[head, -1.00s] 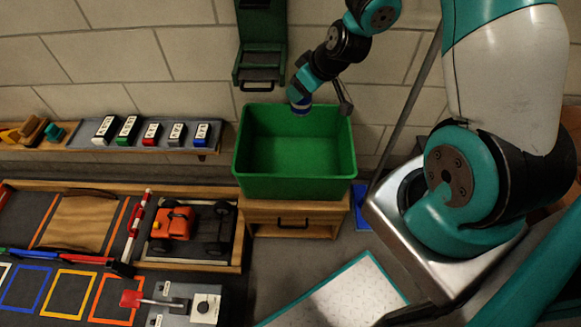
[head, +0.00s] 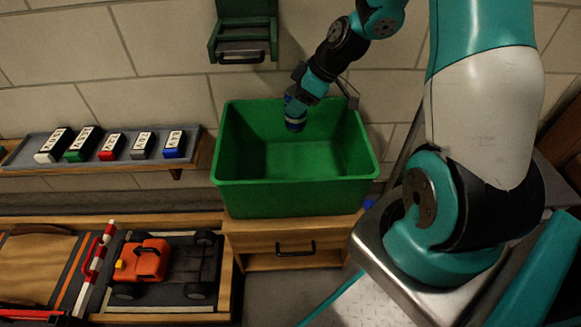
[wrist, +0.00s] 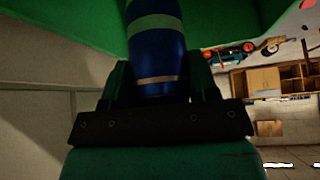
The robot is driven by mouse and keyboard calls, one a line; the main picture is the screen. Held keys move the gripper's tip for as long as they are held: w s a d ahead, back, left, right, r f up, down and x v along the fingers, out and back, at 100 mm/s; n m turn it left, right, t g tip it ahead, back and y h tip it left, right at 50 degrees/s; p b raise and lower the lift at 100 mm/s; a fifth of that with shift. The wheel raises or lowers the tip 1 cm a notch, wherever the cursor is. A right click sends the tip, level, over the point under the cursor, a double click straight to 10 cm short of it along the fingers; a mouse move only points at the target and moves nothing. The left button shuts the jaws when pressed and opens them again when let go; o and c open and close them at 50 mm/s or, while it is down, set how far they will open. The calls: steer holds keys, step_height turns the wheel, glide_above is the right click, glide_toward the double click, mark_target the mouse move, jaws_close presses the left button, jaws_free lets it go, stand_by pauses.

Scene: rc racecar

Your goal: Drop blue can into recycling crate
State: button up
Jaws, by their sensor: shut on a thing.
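The blue can (head: 295,123) is held in my gripper (head: 295,104), which is shut on it. In the wrist view the can (wrist: 158,55) is dark blue with a pale band, between the two fingers. The green recycling crate (head: 297,194) is an open-topped bin standing on a small wooden cabinet. In the head view the can shows against the crate's inner back wall, below the level of its back rim. Green crate wall (wrist: 60,22) fills the top of the wrist view. The crate floor in view looks empty.
A wooden drawer unit (head: 262,241) with a black handle supports the crate. Left of it, a shelf (head: 190,160) carries several labelled coloured blocks. Below that, an orange toy car (head: 146,260) lies in a tray. A green wall bracket (head: 243,30) hangs above the crate.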

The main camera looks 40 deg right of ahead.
step_height(320, 180, down, 5)
steer(key=b, duration=0.3)
steer(key=shift+b, duration=0.3)
steer(key=o, duration=1)
steer(key=p+v, duration=0.6)
steer(key=v, duration=1.1)
steer(key=shift+s+d+r, duration=0.1)
steer(key=shift+r, duration=0.15)
